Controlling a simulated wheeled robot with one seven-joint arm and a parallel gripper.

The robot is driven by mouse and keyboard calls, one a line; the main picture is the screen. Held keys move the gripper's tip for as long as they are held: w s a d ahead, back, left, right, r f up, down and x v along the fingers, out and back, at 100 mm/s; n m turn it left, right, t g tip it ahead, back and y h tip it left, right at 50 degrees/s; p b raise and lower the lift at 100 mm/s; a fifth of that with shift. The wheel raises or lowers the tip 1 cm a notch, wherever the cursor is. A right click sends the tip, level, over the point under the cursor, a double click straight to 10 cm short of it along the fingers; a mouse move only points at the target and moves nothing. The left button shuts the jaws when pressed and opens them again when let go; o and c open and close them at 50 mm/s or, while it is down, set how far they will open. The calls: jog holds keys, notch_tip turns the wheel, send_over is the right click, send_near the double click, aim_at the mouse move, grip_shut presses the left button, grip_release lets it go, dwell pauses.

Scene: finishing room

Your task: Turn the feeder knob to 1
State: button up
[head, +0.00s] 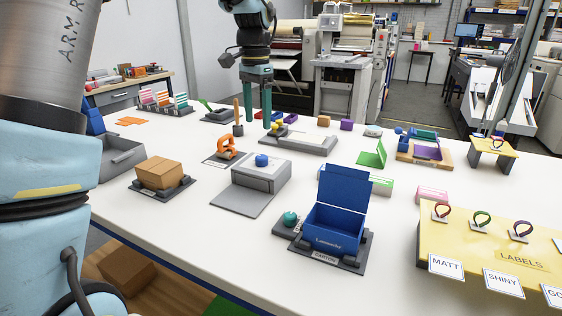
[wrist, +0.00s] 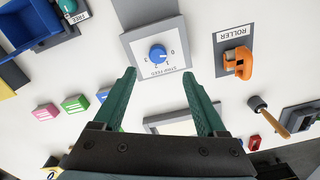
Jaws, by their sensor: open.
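The feeder knob is a round blue knob (wrist: 158,54) on the light top of a grey box (head: 268,176), with numerals 0 to 3 around it and lettering that appears to read SHEET FEED. The knob also shows in the head view (head: 262,160). A pale mark shows on it, but I cannot tell which numeral it points to. My gripper (wrist: 159,73) has green fingers spread apart with nothing between them. In the head view my gripper (head: 257,126) hangs beyond the box, apart from the knob. The knob shows ahead of the fingertips in the wrist view.
An orange clamp-like piece (wrist: 240,63) stands on the ROLLER plate beside the box. A wooden-handled tool (wrist: 268,114) stands nearby. An open blue carton (head: 338,210) and a teal knob (head: 291,218) stand in front. White table shows between the items.

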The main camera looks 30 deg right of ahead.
aim_at(261, 156)
jog(key=f, duration=0.3)
jog(key=f+p, duration=0.1)
jog(key=f, duration=0.3)
jog(key=f+p, duration=0.1)
jog(key=f, duration=0.2)
jog(key=shift+s+d+f, duration=0.1)
jog(key=shift+d+f, duration=0.15)
jog(key=shift+f, duration=0.1)
jog(key=shift+c, duration=0.2)
grip_shut()
